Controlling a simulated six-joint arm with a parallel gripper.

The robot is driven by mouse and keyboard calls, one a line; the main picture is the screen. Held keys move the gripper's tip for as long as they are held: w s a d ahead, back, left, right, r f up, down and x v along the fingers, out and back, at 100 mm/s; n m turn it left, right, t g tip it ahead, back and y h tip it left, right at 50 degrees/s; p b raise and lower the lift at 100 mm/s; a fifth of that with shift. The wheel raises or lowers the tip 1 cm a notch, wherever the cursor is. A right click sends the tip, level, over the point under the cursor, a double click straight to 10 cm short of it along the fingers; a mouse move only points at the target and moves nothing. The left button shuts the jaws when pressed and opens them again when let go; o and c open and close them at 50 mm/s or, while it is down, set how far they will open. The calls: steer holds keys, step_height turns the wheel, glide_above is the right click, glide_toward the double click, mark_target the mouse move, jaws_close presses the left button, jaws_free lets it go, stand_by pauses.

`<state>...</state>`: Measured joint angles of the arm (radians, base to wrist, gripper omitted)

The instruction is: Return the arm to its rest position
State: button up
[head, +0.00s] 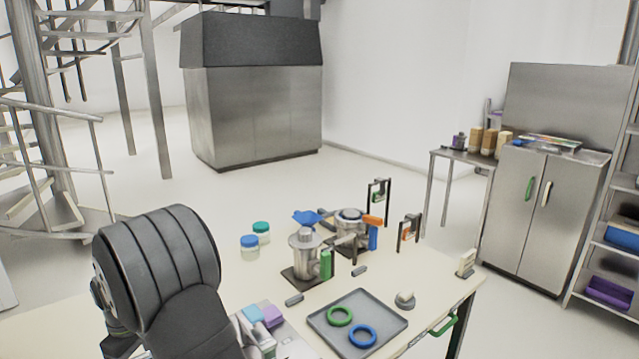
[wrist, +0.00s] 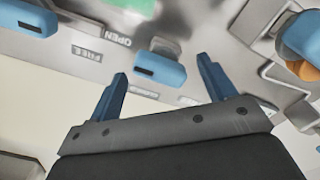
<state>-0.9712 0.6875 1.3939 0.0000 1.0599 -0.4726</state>
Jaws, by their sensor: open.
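My gripper (wrist: 162,85) shows in the wrist view with its two blue fingers spread apart and nothing between them. Beyond the fingertips is a grey metal panel (wrist: 215,55) with the labels "OPEN" and "FREE". A blue block-like part (wrist: 160,68) on that panel lies just past the gap between the fingers; I cannot tell how far away it is. In the head view my dark arm fills the lower left, and the gripper itself cannot be made out there.
The table (head: 400,275) holds a grey tray (head: 318,318) with a green ring (head: 340,307) and a blue ring (head: 362,327). Metal canisters (head: 305,265), jars (head: 250,253) and small upright stands (head: 387,205) stand behind it. A steel cabinet (head: 515,240) is at right.

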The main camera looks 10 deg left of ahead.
steer(key=n, duration=0.4)
steer(key=shift+n, duration=0.3)
steer(key=shift+a+n, duration=0.1)
steer(key=shift+n, duration=2.1)
steer(key=o, duration=0.5)
